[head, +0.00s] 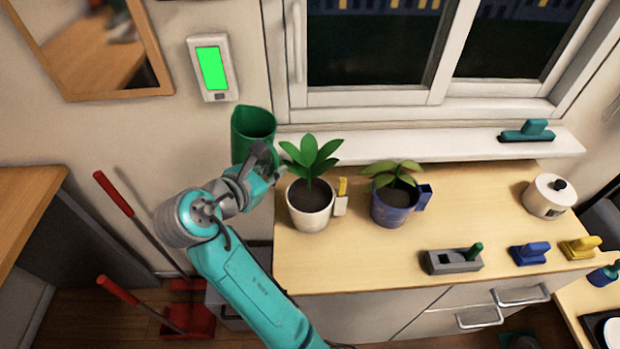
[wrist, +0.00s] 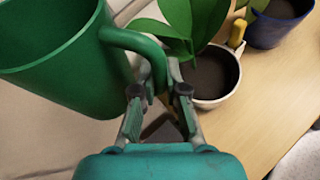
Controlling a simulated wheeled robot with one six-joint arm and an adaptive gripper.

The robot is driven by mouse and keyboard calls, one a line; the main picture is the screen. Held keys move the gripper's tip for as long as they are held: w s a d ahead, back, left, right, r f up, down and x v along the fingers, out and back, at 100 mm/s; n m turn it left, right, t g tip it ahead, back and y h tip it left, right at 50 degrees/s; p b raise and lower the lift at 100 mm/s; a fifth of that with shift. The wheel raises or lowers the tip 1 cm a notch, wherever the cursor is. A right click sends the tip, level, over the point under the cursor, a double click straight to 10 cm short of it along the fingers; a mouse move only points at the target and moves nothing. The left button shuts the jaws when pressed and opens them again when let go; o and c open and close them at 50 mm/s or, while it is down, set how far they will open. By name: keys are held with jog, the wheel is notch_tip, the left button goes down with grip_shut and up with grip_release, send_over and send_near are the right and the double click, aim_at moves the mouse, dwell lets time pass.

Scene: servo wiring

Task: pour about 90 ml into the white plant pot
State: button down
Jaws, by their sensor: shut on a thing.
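The white plant pot (head: 310,208) stands upright at the left end of the wooden counter, with dark soil and a broad-leaved green plant. It also shows in the wrist view (wrist: 222,100), right of my gripper. My gripper (wrist: 160,92) is shut on the handle of a green watering jug (wrist: 60,55). In the head view the green jug (head: 250,130) is held up left of the white pot, beyond the counter's left edge and roughly upright. My gripper (head: 264,158) is partly hidden by my arm there. The inside of the jug looks green; no water can be made out.
A blue pot (head: 390,207) with a smaller plant stands right of the white pot. Small tags or markers sit at both pots. A window sill (head: 420,147) runs behind.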

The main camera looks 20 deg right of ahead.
jog(key=shift+w+a+r, duration=0.1)
jog(key=shift+a+r, duration=0.05)
jog(key=shift+r, duration=0.2)
jog(key=shift+w+a+r+n+g+h+b, duration=0.1)
jog(key=shift+n+g+h+b, duration=0.1)
jog(key=shift+n+h, duration=0.2)
jog(key=shift+w+a+r+n+g+h+b, duration=0.1)
jog(key=shift+n+h+b, duration=0.05)
jog(key=shift+n+h, duration=0.2)
